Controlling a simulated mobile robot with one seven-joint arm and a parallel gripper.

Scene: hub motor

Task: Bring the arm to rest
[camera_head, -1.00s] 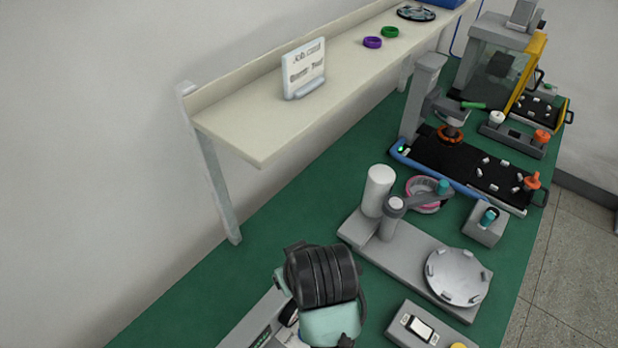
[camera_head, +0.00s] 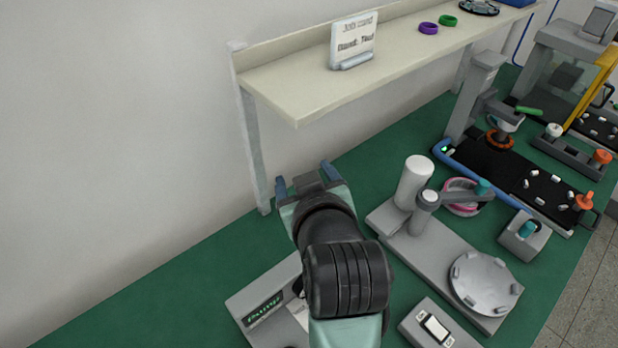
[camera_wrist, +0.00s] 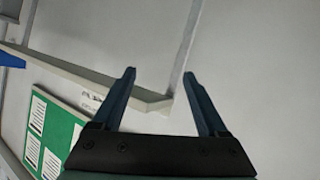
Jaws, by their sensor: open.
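My gripper (camera_head: 307,178) is raised over the bench in front of the shelf's near post, its two blue fingers apart. In the wrist view my gripper (camera_wrist: 163,105) is open, with nothing between the fingers. The fingers point toward the pale wall, with a shelf edge and corner behind them. My dark wrist and teal arm fill the lower middle of the head view and hide part of the bench.
The cream shelf (camera_head: 330,88) holds a sign (camera_head: 353,40) and purple (camera_head: 428,28) and green (camera_head: 448,20) rings. A grey device marked "pump" (camera_head: 265,312) lies below my arm. A grey fixture (camera_head: 480,283) stands to the right. The green bench (camera_head: 180,270) is clear at left.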

